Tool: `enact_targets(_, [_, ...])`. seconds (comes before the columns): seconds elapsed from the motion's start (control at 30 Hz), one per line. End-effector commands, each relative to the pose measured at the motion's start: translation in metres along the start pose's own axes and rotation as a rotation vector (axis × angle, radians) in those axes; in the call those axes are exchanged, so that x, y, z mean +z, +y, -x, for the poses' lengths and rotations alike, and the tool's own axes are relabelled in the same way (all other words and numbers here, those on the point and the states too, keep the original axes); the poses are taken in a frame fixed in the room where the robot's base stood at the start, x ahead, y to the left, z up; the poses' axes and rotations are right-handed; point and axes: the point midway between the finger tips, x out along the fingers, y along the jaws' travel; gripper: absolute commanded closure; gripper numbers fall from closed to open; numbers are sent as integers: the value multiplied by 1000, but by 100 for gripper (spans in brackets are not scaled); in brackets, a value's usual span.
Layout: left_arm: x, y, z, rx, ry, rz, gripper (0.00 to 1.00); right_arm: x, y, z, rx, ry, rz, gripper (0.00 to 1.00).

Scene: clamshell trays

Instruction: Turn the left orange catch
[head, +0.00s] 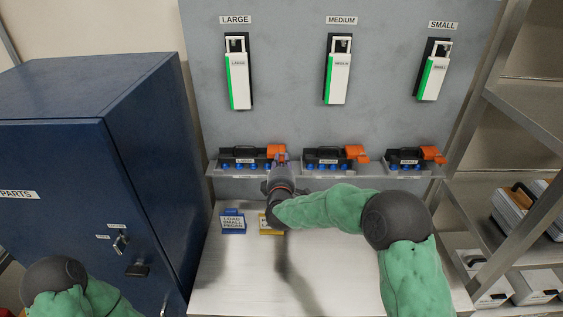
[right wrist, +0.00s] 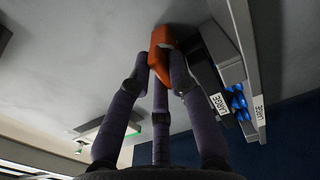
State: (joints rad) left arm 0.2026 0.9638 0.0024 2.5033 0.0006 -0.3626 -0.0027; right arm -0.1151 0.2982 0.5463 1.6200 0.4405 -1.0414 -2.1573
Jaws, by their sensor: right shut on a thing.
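The left orange catch (head: 275,149) is at the right end of the black tray labelled LARGE (head: 240,154), the leftmost of three on the shelf. My right gripper (head: 281,160) reaches up from below and is shut on this catch. In the right wrist view, the fingers (right wrist: 162,75) close around the orange catch (right wrist: 160,48), with the black tray (right wrist: 205,75) and its blue knobs to the right. The fingers partly hide the catch. My left arm shows at the lower left of the head view, but its gripper is out of view.
The medium tray (head: 327,156) and small tray (head: 403,157), each with an orange catch, stand further right. Three white-green holders hang above. A blue cabinet (head: 90,130) borders the left.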

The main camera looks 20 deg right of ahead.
Motion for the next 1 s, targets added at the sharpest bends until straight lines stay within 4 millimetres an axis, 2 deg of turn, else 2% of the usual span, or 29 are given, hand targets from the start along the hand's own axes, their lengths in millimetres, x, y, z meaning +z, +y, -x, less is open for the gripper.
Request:
enact_targets(0.37, [0, -1, -3, 0, 0, 0, 60, 1, -2, 0, -3, 0, -220, 100])
enact_targets(1.0, [-1, -8, -22, 0, 0, 0, 60, 3, -5, 1, -4, 0, -827, 100])
